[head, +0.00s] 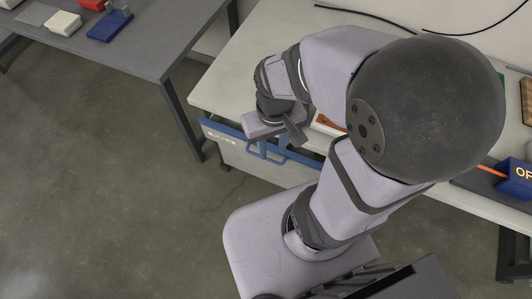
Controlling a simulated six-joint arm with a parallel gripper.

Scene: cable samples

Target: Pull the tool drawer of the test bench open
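The tool drawer (222,137) sits under the front edge of the pale test bench (225,88). Its front is light with a blue strip along the top and a small white label, too small to read. A blue bar handle (265,154) projects from the drawer front. My gripper (292,137) is at the drawer, right by the handle and partly over it. My wrist and arm hide part of the drawer's top, so I cannot tell whether the drawer stands slightly out. I cannot see whether the fingers are open or closed around the handle.
Black cables (455,33) lie at the back of the bench. The floor before the drawer is clear.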

